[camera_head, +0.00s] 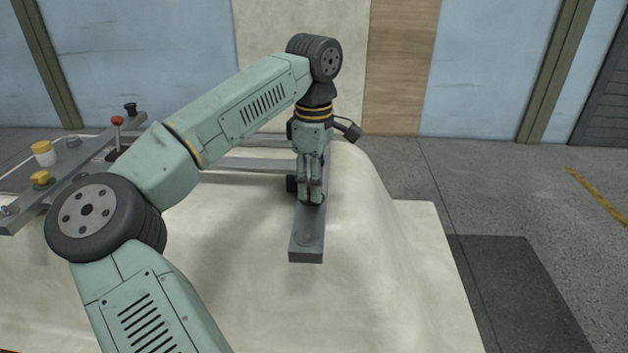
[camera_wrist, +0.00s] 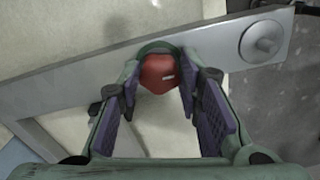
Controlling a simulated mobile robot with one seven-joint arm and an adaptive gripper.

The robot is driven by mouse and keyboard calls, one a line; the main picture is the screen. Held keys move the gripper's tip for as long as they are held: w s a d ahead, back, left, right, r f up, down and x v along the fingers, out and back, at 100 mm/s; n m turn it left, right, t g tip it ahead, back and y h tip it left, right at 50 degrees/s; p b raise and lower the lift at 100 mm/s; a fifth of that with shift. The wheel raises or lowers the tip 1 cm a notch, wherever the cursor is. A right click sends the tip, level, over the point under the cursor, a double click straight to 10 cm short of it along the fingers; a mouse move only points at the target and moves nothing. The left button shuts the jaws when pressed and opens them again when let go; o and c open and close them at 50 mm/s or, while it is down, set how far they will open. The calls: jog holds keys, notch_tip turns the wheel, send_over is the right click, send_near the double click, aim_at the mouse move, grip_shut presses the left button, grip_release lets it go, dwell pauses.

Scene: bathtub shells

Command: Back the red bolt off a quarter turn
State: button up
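The red bolt (camera_wrist: 158,74) shows between my fingers in the wrist view. Its head bears a short white mark, right of its middle. A dark green ring (camera_wrist: 158,46) curves round its far side. My gripper (camera_wrist: 161,78) points down over the bolt, with one finger on each side of it. The fingertips are very close to the bolt's sides; I cannot tell whether they touch it.
A pale, curved shell (camera_head: 375,255) lies under the bar. Open floor lies to the right.

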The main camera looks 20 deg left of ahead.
jog(key=c, duration=0.6)
jog(key=shift+n, duration=0.3)
jog(key=n, duration=0.3)
jog(key=shift+w+n, duration=0.1)
jog(key=shift+n, duration=0.2)
jog(key=n, duration=0.3)
jog(key=shift+a+n, duration=0.1)
jog(key=shift+n, duration=0.3)
jog(key=n, duration=0.5)
jog(key=shift+w, duration=0.1)
jog(key=n, duration=0.5)
jog(key=shift+a, duration=0.15)
jog(key=shift+n, duration=0.4)
